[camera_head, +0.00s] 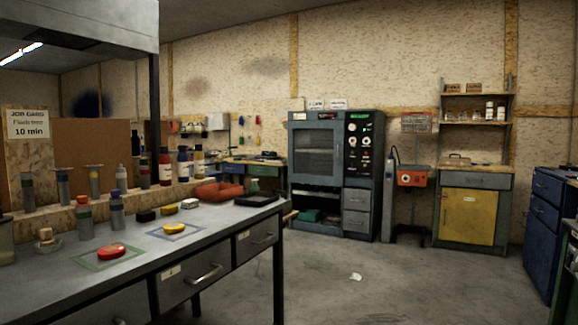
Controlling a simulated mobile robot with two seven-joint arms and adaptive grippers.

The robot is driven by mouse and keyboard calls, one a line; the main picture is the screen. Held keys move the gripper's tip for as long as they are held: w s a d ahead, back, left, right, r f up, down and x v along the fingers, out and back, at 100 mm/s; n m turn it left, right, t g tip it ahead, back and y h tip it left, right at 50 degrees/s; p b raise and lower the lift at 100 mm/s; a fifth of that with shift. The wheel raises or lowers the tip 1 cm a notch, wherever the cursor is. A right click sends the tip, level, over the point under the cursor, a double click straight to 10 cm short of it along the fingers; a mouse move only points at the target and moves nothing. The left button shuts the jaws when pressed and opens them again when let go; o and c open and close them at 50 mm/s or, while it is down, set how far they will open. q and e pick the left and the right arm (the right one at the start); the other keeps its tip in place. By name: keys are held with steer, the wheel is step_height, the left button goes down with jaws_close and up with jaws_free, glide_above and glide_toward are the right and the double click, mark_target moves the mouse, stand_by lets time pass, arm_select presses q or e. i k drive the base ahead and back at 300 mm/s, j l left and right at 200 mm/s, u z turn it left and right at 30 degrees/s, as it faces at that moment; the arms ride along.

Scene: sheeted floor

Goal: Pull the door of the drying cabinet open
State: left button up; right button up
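The drying cabinet (365,185) appears to be the tall grey-blue unit against the back wall, right of the middle. Its upper left part has a door (318,178) with a dark window, and the door looks shut. Dials and knobs run down a black panel to the right of the door. An open shelf and small drawers sit below. The door's handle is too small to make out for certain. Neither of my grippers is in view.
A long grey workbench (215,227) with drawers, bottles and red and yellow items fills the left. A yellow-doored cupboard (467,217) and blue drawers (543,215) stand at right. The floor between is clear except for a white scrap (355,276).

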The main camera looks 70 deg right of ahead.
mark_target(337, 179)
steer(key=i+l+z, duration=0.2)
steer(key=z, duration=0.3)
steer(key=i+z, duration=0.3)
steer(key=z, duration=0.15)
steer(key=i+z, duration=0.25)
steer(key=z, duration=0.25)
